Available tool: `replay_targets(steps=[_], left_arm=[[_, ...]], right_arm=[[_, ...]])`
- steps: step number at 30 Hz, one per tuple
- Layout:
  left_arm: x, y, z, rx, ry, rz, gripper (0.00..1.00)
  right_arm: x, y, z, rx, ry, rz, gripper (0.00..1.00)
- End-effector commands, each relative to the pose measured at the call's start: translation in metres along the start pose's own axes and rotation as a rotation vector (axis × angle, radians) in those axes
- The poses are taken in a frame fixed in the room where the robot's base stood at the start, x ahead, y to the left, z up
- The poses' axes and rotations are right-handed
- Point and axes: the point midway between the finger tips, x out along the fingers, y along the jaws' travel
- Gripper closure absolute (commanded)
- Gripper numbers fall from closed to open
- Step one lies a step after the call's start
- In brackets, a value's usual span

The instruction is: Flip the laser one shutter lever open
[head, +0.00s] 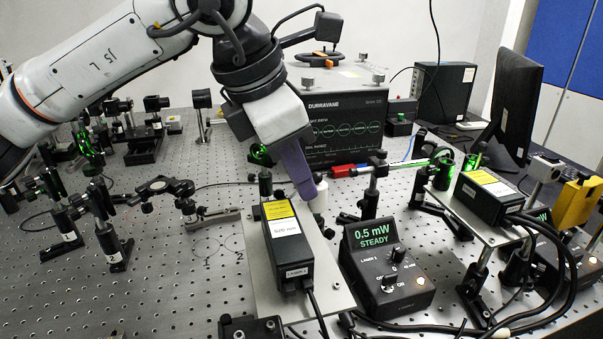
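Laser one (286,255) is a black box with a yellow label and a "LASER 1" tag, on a light plate (262,303) in the middle front. My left gripper (306,192) reaches down from the upper left. Its purple fingers end just beyond the far end of laser one, beside a small white cylinder (321,196). The fingers overlap in this view, so their gap does not show. I cannot make out the shutter lever; the gripper may hide it. The laser one controller (388,278) reads "0.5 mW STEADY". My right gripper is not in view.
A second black laser (486,194) stands on a raised plate at the right, with thick black cables. Posts and optic mounts (107,222) fill the left of the perforated bench. A large black instrument (345,115) stands behind, and a monitor (510,98) at the back right.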

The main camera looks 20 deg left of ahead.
Motion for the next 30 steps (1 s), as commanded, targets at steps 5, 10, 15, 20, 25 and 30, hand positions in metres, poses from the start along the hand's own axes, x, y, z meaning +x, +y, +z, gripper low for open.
replay_targets(steps=[5,10,15,20,25,30], left_arm=[[-0.002,0.001,0.004,-0.001,-0.013,0.003,1.00],[-0.003,0.000,0.009,0.012,0.041,0.005,1.00],[0.001,0.000,0.012,0.029,0.136,0.012,1.00],[0.003,0.000,0.011,0.031,0.155,0.016,1.00],[0.003,0.000,0.011,0.031,0.154,0.016,1.00],[0.004,0.000,0.010,0.032,0.156,0.016,0.76]], right_arm=[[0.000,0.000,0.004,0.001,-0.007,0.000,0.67],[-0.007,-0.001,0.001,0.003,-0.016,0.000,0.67],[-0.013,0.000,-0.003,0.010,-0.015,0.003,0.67],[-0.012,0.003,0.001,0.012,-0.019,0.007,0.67],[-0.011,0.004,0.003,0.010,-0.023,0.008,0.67],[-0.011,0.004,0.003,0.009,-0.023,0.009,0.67]])
